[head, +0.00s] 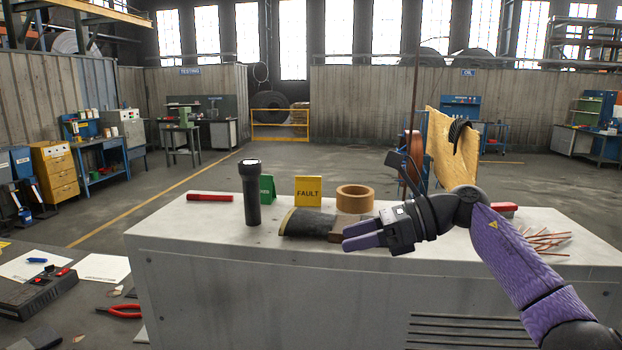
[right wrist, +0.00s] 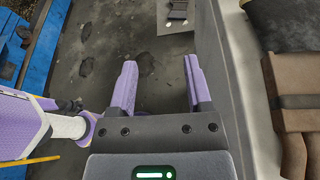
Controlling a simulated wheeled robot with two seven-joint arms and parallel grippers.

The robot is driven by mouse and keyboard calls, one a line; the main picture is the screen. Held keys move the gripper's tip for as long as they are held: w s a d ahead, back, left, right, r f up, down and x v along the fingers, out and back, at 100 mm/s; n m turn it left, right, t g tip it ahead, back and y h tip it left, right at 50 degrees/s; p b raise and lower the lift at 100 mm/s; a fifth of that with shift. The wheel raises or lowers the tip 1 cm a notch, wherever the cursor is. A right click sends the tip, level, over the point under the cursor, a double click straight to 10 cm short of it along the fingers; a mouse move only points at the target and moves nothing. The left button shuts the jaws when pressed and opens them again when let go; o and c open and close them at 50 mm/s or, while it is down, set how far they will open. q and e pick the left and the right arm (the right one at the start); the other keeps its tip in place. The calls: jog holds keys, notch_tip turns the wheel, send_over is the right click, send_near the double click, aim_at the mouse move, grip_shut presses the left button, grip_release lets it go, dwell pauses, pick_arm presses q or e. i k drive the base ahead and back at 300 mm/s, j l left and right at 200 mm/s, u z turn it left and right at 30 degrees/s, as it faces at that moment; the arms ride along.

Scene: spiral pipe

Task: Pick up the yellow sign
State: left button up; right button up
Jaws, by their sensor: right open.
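The yellow sign (head: 308,191), lettered FAULT, stands upright near the back of the grey bench top (head: 180,230). Its lower edge is partly hidden behind a dark brush-like object with a brown wooden part (head: 308,224). My right gripper (head: 346,237) is open and empty, in front of and to the right of the sign, apart from it. In the right wrist view its two purple fingers (right wrist: 160,72) are spread over the floor beside the bench's side. The sign is not in the right wrist view. My left gripper is not in view.
A black flashlight (head: 252,192) stands upright left of the sign, with a green sign (head: 267,188) between them. A tape roll (head: 354,199) is right of it. A red tube (head: 210,197) lies at left, and thin copper rods (head: 540,241) lie at right.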

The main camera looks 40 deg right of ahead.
aim_at(308, 189)
jog(key=i+l, duration=0.2)
jog(key=l, duration=0.15)
jog(key=i+l, duration=0.2)
jog(key=l, duration=0.15)
jog(key=i+l, duration=0.2)
jog(key=l, duration=0.15)
jog(key=i+l, duration=0.15)
jog(key=l, duration=0.2)
